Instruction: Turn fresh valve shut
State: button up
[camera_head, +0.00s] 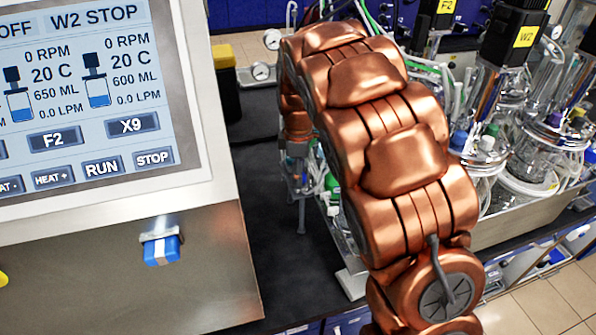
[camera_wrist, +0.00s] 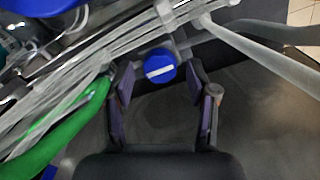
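A round blue valve knob (camera_wrist: 159,70) with a white bar across its face shows in the wrist view, on a grey fitting among clear tubes. The white bar lies nearly level in the picture, slightly tilted. No label shows, so I cannot tell from the frames whether it is the fresh valve. My gripper (camera_wrist: 161,86) is open, one finger on each side of the knob's lower part, with gaps left and right. No contact shows. In the head view my copper-coloured arm hides the knob and most of the gripper.
A green tube (camera_wrist: 60,130) and bundled clear tubing (camera_wrist: 75,75) lie close on the left in the wrist view. In the head view a control panel (camera_head: 90,100) stands at left, and glass bioreactor vessels (camera_head: 535,150) stand in a metal tray at right.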

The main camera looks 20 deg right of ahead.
grip_shut()
jog(key=shift+f+m+b, duration=0.15)
jog(key=shift+m+b, duration=0.25)
jog(key=shift+b, duration=0.25)
jog(key=shift+m+b, duration=0.3)
jog(key=shift+b, duration=0.1)
jog(key=m+b, duration=0.2)
jog(key=b, duration=0.1)
jog(key=shift+w+f, duration=0.1)
jog(key=m+b, duration=0.3)
jog(key=m, duration=0.1)
jog(key=shift+d+m+b, duration=0.1)
jog(key=shift+m+b, duration=0.2)
jog(key=shift+b, duration=0.1)
jog(key=m+b, duration=0.1)
jog(key=m, duration=0.1)
jog(key=m+b, duration=0.1)
jog(key=m, duration=0.2)
jog(key=shift+d+r+m+b, duration=0.1)
jog(key=shift+r+m+b, duration=0.1)
jog(key=shift+m+b, duration=0.65)
jog(key=shift+m, duration=1.65)
